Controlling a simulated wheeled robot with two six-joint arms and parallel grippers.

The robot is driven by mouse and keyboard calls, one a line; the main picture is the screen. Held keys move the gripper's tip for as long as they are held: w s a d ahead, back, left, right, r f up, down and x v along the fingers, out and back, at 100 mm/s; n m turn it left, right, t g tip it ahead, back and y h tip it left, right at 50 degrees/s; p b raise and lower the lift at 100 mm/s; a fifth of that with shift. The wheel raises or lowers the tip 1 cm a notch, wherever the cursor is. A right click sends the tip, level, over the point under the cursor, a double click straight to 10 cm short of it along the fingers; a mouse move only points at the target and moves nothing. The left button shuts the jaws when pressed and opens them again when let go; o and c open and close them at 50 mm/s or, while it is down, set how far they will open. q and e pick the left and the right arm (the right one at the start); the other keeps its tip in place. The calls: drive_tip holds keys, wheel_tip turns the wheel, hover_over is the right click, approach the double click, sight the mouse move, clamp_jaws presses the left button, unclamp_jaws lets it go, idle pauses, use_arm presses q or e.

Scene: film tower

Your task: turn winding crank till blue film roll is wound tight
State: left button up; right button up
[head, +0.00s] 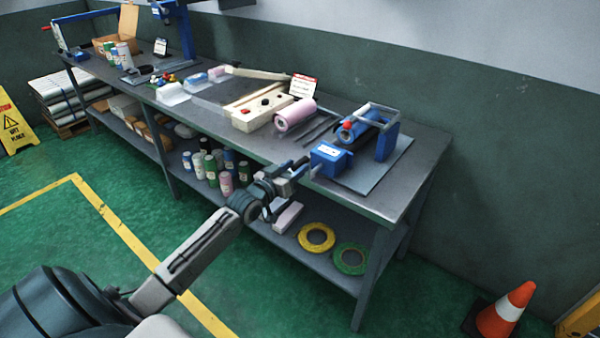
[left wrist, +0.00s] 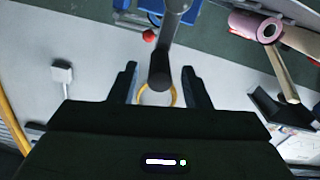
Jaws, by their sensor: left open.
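The blue film roll (head: 358,126) sits in the winding stand at the right end of the bench, beside a blue box (head: 331,158) and under a metal frame. A red knob (head: 348,125) shows by the roll; a red ball (left wrist: 149,36) shows in the left wrist view. My left gripper (head: 300,168) is open at the bench's front edge, just left of the blue box. In the left wrist view, a dark grey rod (left wrist: 162,68) reaches between its fingers (left wrist: 160,88). It looks like the crank handle, but I cannot tell whether the fingers touch it. My right gripper is out of view.
A pink roll (head: 295,115) and a cream block (head: 256,111) lie left of the stand. The lower shelf holds bottles (head: 226,182), a yellow tape ring (head: 302,237) and a green one (head: 336,258). A traffic cone (head: 510,302) stands at the right.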

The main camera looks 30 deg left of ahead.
use_arm(q)
drive_tip(key=shift+w+d, duration=0.1)
drive_tip(key=shift+w, duration=1.35)
clamp_jaws()
